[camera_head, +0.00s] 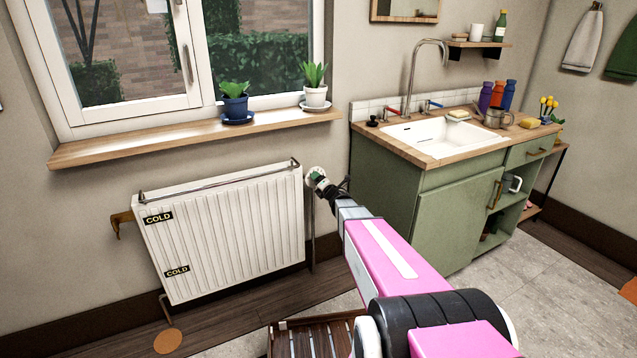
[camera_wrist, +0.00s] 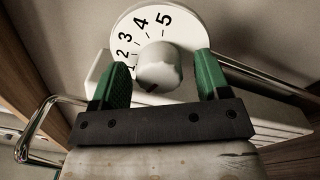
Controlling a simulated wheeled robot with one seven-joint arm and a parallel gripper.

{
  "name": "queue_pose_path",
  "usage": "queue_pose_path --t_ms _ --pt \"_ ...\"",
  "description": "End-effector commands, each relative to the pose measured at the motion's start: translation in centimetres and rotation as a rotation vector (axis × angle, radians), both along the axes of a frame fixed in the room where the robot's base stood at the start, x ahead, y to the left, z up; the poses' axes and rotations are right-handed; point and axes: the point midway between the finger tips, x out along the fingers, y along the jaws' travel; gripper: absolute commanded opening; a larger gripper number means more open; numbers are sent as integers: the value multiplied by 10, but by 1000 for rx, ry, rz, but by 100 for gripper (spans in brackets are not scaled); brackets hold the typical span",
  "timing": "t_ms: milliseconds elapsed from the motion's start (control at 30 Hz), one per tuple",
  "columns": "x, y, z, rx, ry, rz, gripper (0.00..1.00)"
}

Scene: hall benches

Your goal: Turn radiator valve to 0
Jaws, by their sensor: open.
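The radiator valve shows in the wrist view as a white round dial (camera_wrist: 178,33) marked 1 to 5, with a white knob (camera_wrist: 158,70) at its middle. A dark mark shows low on the knob; the number it points to is hidden. My gripper (camera_wrist: 158,72) is open, with green fingertips on either side of the knob. I cannot tell if they touch it. In the head view my gripper (camera_head: 317,178) is at the upper right end of the white radiator (camera_head: 225,228), and the valve is mostly hidden there.
Two "COLD" labels (camera_head: 158,218) are on the radiator, and a metal rail (camera_head: 215,182) runs along its top. A wooden sill (camera_head: 190,138) with two potted plants is above. A green sink cabinet (camera_head: 400,215) stands close to the right of my arm. A slatted wooden thing (camera_head: 312,338) is on the floor.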

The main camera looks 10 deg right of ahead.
Motion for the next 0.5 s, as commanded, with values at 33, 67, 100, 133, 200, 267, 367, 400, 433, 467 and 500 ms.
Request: queue_pose_path --t_ms 33,67,100,133,200,267,367,400,433,467,500 --pt "-6 -1 0 0 1 -1 70" --pt "-9 -2 0 0 1 -1 70" --pt "-14 -4 1 0 1 -1 70" --pt "-19 -5 1 0 1 -1 70" --pt "-30 -9 1 0 1 -1 70" --pt "-40 -13 1 0 0 -1 70" --pt "-59 -19 0 0 1 -2 70" --pt "-66 -21 -1 -1 2 -1 70" --pt "-72 -23 -1 0 1 -1 70" --pt "-77 -24 -1 0 1 -1 70" --pt "-82 -27 -1 0 0 0 70"
